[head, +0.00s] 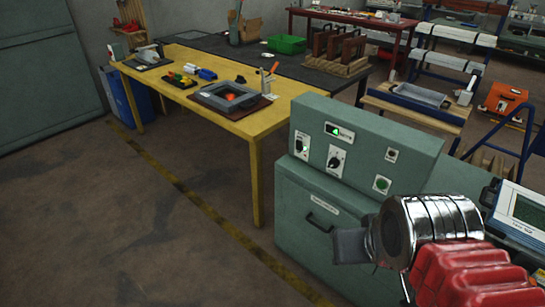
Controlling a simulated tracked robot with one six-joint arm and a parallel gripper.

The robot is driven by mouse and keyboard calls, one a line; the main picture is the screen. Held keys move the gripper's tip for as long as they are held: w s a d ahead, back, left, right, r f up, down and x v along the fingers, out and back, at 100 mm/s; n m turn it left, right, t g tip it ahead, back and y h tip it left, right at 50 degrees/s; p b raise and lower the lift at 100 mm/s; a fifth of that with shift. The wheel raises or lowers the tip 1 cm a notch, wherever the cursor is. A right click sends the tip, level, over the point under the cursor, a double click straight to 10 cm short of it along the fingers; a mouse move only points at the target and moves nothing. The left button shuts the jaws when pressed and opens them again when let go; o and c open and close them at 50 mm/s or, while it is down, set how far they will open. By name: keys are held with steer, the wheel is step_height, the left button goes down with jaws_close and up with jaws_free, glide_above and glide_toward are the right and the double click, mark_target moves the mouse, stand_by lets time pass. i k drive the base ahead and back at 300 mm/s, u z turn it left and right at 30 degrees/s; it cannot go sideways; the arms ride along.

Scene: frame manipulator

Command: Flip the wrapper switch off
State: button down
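A green machine cabinet (300,215) stands right of centre with a sloped control panel (365,135) on top. The panel carries a small dark switch on a white plate (302,146), a larger black rotary knob (336,160), a gauge (339,132), a green button (382,184) and a small dark control (391,155). The labels are too small to read, so I cannot tell which control is the wrapper switch. My gripper (350,246) is at lower right, in front of the cabinet and below the panel, apart from the controls. Its fingers are seen end-on.
A yellow table (190,110) with a grey tray (228,97) and tools stands left of the cabinet. A device with a screen (528,212) sits at the right edge. A blue stand (520,130) is behind. The floor at left is clear.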

mark_target(299, 144)
steer(key=u, duration=0.2)
steer(key=k, duration=0.55)
steer(key=u, duration=0.6)
steer(key=i, duration=2.45)
steer(key=z, duration=0.5)
